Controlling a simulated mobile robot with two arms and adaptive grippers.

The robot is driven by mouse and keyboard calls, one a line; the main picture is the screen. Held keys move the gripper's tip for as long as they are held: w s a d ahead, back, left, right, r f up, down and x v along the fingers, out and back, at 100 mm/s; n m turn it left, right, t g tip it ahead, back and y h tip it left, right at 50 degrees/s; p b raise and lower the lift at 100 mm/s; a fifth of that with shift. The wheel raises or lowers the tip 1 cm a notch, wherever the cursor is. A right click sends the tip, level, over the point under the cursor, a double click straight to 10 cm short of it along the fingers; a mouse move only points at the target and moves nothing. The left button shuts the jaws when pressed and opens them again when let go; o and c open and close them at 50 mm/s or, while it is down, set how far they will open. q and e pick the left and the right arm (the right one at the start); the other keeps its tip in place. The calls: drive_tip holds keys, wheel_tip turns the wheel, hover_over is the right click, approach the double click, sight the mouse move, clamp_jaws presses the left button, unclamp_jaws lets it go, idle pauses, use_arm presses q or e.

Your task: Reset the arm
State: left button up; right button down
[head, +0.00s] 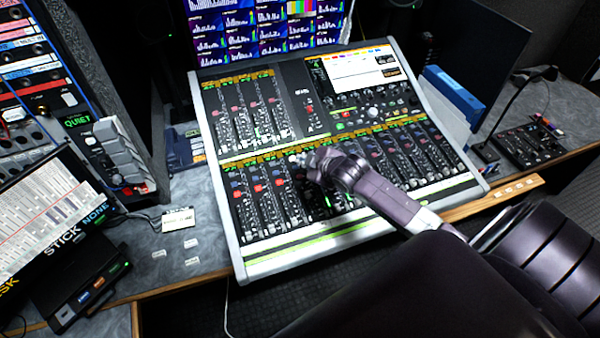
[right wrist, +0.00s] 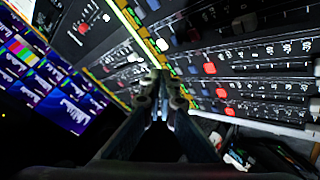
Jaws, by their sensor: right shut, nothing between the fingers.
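My right arm comes in from the lower right of the head view. Its gripper (head: 309,166) is over the middle of the large mixing console (head: 240,262), among the fader strips. In the right wrist view the two dark fingers of the right gripper (right wrist: 164,92) are together at their tips with nothing between them. The fingertips are close to a yellow-green lit strip on the console panel (right wrist: 255,75); I cannot tell if they touch it. My left gripper does not show.
A monitor wall (head: 268,28) stands behind the console. A small black panel (head: 527,145) with a gooseneck lamp is at right, near a blue binder (head: 455,95). At left are a rack (head: 30,75), a black box (head: 85,280) and small labels on the grey desk (head: 190,215).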

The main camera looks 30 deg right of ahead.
drive_tip(key=shift+f, duration=0.1)
